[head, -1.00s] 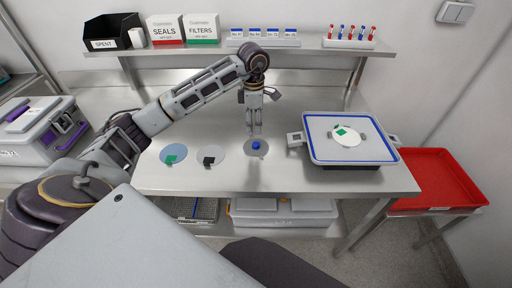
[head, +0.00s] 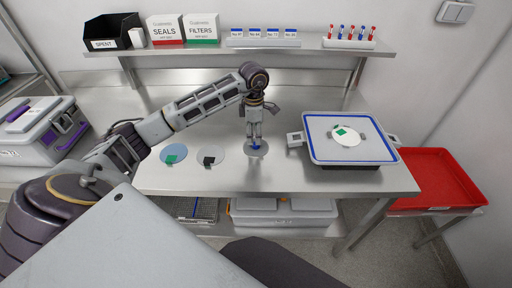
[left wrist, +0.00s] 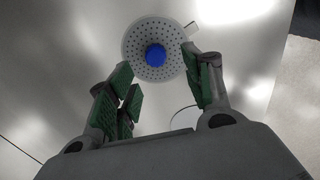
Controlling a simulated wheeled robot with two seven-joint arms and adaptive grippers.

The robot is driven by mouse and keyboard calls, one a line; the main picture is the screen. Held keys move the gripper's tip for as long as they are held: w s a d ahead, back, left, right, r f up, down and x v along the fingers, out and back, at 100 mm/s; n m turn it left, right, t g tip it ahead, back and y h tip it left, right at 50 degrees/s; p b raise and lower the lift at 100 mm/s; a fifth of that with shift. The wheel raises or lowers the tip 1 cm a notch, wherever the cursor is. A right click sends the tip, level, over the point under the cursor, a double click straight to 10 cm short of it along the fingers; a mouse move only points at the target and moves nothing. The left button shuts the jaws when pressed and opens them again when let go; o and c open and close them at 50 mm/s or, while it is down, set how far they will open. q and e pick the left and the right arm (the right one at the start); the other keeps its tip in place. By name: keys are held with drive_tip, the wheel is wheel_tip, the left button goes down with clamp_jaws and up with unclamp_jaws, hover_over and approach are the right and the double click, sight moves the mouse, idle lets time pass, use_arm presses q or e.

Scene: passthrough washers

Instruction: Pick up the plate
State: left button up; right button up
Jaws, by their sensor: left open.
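A round grey perforated plate with a blue knob lies on the steel bench, and its rim shows in the head view (head: 264,152) and the left wrist view (left wrist: 134,38). The blue knob (left wrist: 156,56) stands at its middle. My left gripper (head: 254,144) points down, low over this plate, with its fingers open. I cannot tell whether the fingers touch the plate. My right gripper is not in view.
A blue disc (head: 166,152) with a green tab and a pale disc (head: 217,151) with a black tab lie to the left. A blue-rimmed lidded tray (head: 318,153) with a white disc (head: 372,134) on it stands right. A red bin (head: 440,185) is farther right. A shelf (head: 210,50) runs behind.

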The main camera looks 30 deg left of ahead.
use_arm(q)
drive_tip(key=shift+w+f, duration=0.1)
drive_tip(key=shift+f, duration=0.55)
wheel_tip(320, 180, down, 3)
drive_tip(key=shift+w+r+p, duration=0.15)
drive_tip(key=shift+r+p, duration=0.05)
drive_tip(key=shift+p, duration=0.15)
drive_tip(key=shift+f, duration=0.5)
drive_tip(key=shift+c, duration=0.2)
drive_tip(key=c, duration=0.5)
clamp_jaws()
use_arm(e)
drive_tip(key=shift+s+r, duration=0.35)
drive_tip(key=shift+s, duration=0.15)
